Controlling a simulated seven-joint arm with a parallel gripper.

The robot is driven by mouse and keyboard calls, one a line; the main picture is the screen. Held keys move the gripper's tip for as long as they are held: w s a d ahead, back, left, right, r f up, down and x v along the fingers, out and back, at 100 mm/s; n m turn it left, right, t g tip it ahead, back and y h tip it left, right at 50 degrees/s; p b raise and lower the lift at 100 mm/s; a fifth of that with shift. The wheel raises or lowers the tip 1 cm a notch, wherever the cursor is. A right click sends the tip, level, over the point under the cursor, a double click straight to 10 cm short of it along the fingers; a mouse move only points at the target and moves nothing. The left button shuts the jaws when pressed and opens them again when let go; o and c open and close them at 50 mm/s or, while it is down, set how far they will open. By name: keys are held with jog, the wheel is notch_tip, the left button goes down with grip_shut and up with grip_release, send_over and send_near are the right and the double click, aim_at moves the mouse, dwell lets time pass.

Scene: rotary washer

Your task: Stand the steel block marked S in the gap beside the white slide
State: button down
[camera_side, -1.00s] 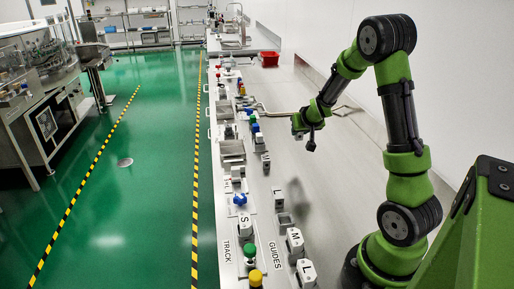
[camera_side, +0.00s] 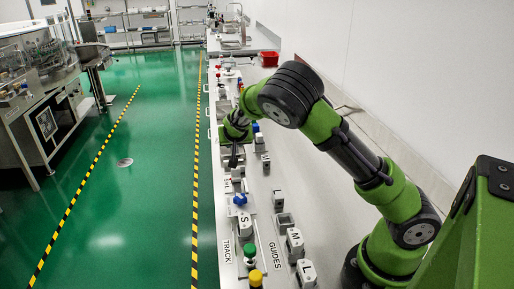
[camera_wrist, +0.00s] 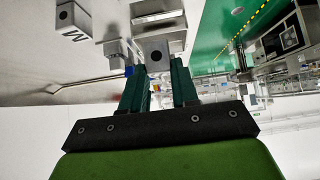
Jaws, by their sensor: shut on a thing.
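My gripper (camera_side: 233,155) is low over the track row in the side view, left of the loose blocks. In the wrist view my gripper (camera_wrist: 158,82) is shut on a grey steel block (camera_wrist: 158,51) with a dark round spot; no letter can be read on it. In the side view a block marked S (camera_side: 244,222) stands on the near part of the track. A small white part (camera_side: 237,172), possibly the white slide, lies just below my gripper. The gap is too small or hidden to make out.
Blocks marked M (camera_side: 294,238) and L (camera_side: 306,270) stand along the guides strip. A blue knob (camera_side: 240,199) and a green knob (camera_side: 249,250) rise from the track. A block marked M (camera_wrist: 72,22) shows in the wrist view.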

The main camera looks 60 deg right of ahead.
jog(key=shift+f, duration=3.4)
jog(key=c, duration=0.8)
grip_release()
jog(key=shift+f, duration=0.1)
jog(key=shift+c, duration=0.2)
